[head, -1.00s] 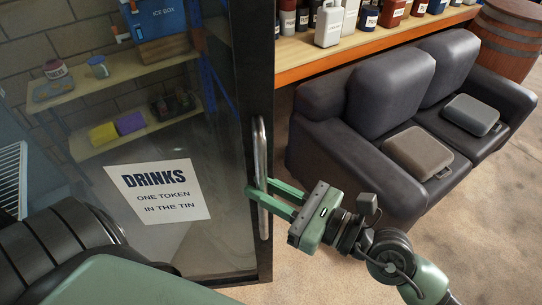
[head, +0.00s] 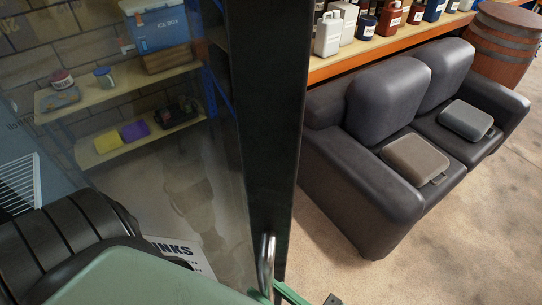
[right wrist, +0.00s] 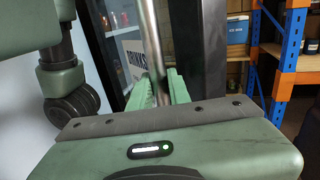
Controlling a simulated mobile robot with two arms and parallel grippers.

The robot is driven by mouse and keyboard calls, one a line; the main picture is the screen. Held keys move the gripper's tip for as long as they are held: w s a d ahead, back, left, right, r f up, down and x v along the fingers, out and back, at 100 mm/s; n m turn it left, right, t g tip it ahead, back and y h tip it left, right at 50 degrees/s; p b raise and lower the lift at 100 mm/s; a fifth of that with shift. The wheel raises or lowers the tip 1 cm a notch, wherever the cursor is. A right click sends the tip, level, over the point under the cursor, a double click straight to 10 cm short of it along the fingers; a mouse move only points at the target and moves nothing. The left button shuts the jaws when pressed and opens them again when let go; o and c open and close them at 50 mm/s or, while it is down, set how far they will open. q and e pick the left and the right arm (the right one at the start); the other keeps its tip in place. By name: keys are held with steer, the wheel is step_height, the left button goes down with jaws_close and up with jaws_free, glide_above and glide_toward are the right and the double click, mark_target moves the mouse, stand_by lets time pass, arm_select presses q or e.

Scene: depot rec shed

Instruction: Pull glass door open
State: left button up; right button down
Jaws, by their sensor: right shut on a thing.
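The glass door (head: 195,130) with its thick dark frame (head: 268,100) fills the left half of the head view. Its silver bar handle (head: 266,258) shows at the bottom, and also in the right wrist view (right wrist: 151,42). My right gripper (head: 272,292) is shut on this handle; its green fingers (right wrist: 158,88) are around the bar in the right wrist view. In the head view only the fingertips show at the bottom edge. The paper drinks sign (head: 180,252) on the glass is mostly hidden behind my own body. My left gripper is not in view.
A dark sofa (head: 345,195) with two cases stands right of the door, with open carpet (head: 440,255) in front. A bottle shelf (head: 375,46) and a barrel (head: 505,45) are behind it. Shelves with an ice box (head: 158,28) show through the glass. A white wire rack (head: 18,182) is at left.

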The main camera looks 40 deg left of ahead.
steer(key=c, duration=1.4)
jaws_free()
steer(key=shift+s+a, duration=0.1)
steer(key=shift+c, duration=0.2)
steer(key=shift+o, duration=0.6)
steer(key=shift+a, duration=0.2)
steer(key=shift+d, duration=0.2)
steer(key=d+b, duration=0.4)
steer(key=d, duration=0.3)
steer(key=shift+s, duration=0.15)
steer(key=shift+d, duration=0.25)
